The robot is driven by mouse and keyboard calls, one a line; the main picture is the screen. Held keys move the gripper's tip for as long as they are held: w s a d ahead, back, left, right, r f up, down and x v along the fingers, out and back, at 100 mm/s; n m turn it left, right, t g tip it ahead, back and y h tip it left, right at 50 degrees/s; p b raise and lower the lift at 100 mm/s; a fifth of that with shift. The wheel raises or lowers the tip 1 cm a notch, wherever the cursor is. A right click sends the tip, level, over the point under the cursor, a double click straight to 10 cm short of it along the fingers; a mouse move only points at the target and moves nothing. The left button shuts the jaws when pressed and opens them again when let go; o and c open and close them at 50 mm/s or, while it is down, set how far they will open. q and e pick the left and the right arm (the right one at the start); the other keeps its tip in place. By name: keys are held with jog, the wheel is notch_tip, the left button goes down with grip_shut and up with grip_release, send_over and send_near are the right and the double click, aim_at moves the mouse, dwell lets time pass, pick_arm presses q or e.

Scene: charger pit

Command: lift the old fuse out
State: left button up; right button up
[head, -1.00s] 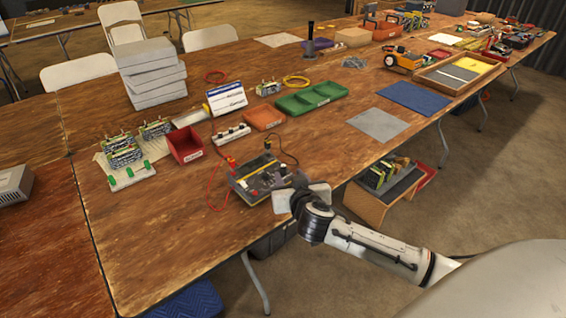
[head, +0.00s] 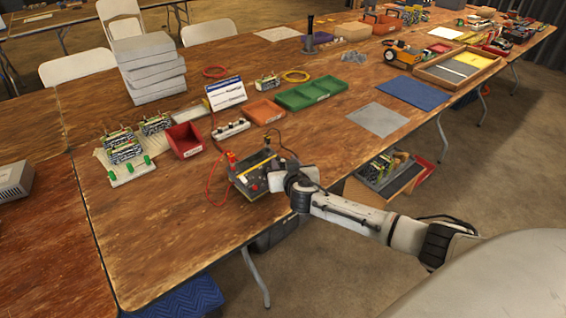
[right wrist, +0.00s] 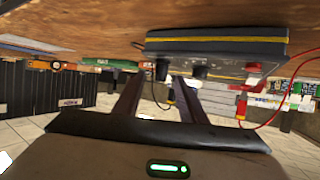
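The dark charger box (head: 250,183) sits near the front edge of the wooden table, with a yellow stripe, a red lead and a black lead. In the right wrist view the box (right wrist: 215,46) appears upside down, with dark knobs and a red terminal. I cannot pick out the old fuse in either view. My right gripper (head: 280,178) is at the right side of the box. In the right wrist view its two dark fingers (right wrist: 158,95) stand apart with nothing held between them; the black lead shows in the gap. My left gripper is not in view.
A red bin (head: 184,140) and a white strip with dark parts (head: 231,129) stand behind the box. An orange tray (head: 264,111) and a green tray (head: 311,95) are further back. A grey mat (head: 377,119) lies to the right. Bare table is left of the box.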

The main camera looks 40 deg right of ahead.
jog(key=shift+c, duration=0.5)
jog(key=c, duration=0.8)
